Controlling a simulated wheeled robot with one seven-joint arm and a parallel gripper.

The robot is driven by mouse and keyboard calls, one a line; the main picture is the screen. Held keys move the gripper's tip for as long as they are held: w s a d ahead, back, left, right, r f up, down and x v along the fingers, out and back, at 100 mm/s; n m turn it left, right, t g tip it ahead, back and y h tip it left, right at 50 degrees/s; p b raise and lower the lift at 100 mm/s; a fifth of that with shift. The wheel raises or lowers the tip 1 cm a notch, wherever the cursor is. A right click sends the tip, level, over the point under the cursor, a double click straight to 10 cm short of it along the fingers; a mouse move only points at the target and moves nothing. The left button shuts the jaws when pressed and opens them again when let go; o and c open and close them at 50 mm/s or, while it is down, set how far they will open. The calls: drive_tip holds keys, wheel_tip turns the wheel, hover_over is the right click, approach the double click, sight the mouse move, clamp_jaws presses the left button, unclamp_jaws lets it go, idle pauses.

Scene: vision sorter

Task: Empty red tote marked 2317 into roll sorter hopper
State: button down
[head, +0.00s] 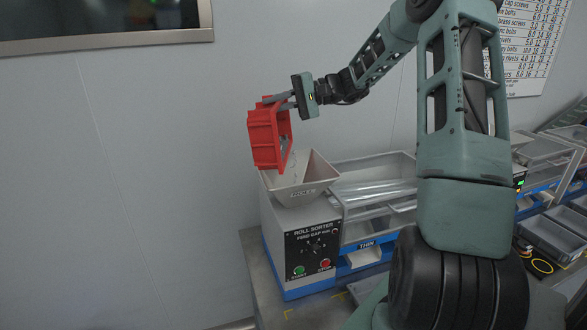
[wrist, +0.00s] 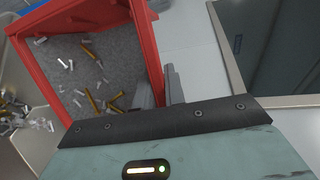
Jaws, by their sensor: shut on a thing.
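The red tote (head: 265,137) is tipped steeply on its side above the roll sorter hopper (head: 318,176). My gripper (head: 284,101) is shut on the tote's upper wall. In the wrist view the gripper fingers (wrist: 162,86) clasp the tote's red wall (wrist: 146,42). Several silver and brass-coloured fasteners (wrist: 92,98) still lie on the tote's grey inside. More fasteners (wrist: 14,112) show beyond the tote's lower edge, at or over the pale hopper (wrist: 32,148); I cannot tell if all rest in it. The number 2317 is not readable.
The roll sorter (head: 310,245) has a green and a red button on its front, with a chute labelled THIN (head: 365,256) beside it. Grey trays (head: 552,238) stand at right. The wall (head: 120,150) at left is bare; a dark framed panel (head: 100,25) hangs above.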

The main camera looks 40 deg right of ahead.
drive_tip(key=shift+s+d+r+y+b, duration=0.15)
drive_tip(key=shift+s+d+y+b, duration=0.2)
drive_tip(key=shift+b, duration=0.35)
drive_tip(key=shift+a, duration=0.1)
drive_tip(key=shift+s+d+n+t+y+b, duration=0.3)
drive_tip(key=shift+s+d+t+y+b, duration=0.75)
drive_tip(key=shift+b, duration=0.7)
drive_tip(key=shift+a+r+g+h, duration=0.15)
drive_tip(key=shift+a+g+h, duration=0.05)
drive_tip(key=shift+g+h, duration=0.1)
drive_tip(key=shift+s+d, duration=0.1)
drive_tip(key=shift+s, duration=0.05)
idle(0.4)
